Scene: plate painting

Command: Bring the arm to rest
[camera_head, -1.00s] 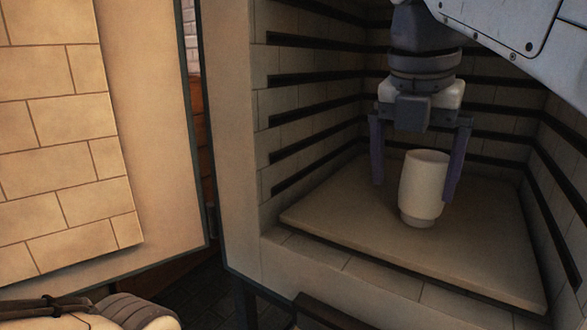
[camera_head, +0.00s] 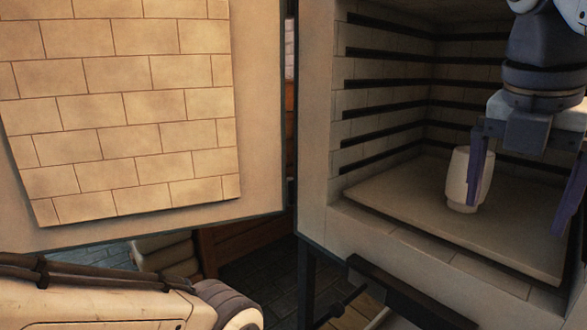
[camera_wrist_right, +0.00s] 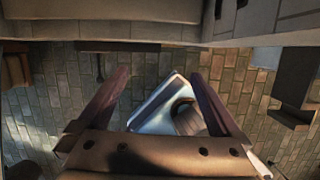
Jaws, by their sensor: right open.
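My right gripper (camera_head: 516,208) is open and empty at the right of the head view, in front of the kiln opening. Its left finger overlaps a pale cup (camera_head: 458,180) in that view. The cup stands upright on the kiln shelf (camera_head: 400,205), apart from the gripper. In the right wrist view the two open fingers (camera_wrist_right: 158,88) point over the brick floor, with nothing between them. My left arm shows at the bottom left of the head view, but its gripper is out of the picture.
The kiln door (camera_head: 130,110), lined with bricks, stands open on the left. The kiln's side walls and front edge (camera_head: 430,262) surround the shelf. In the right wrist view a light tray-like object (camera_wrist_right: 160,105) lies below on the brick floor (camera_wrist_right: 60,100).

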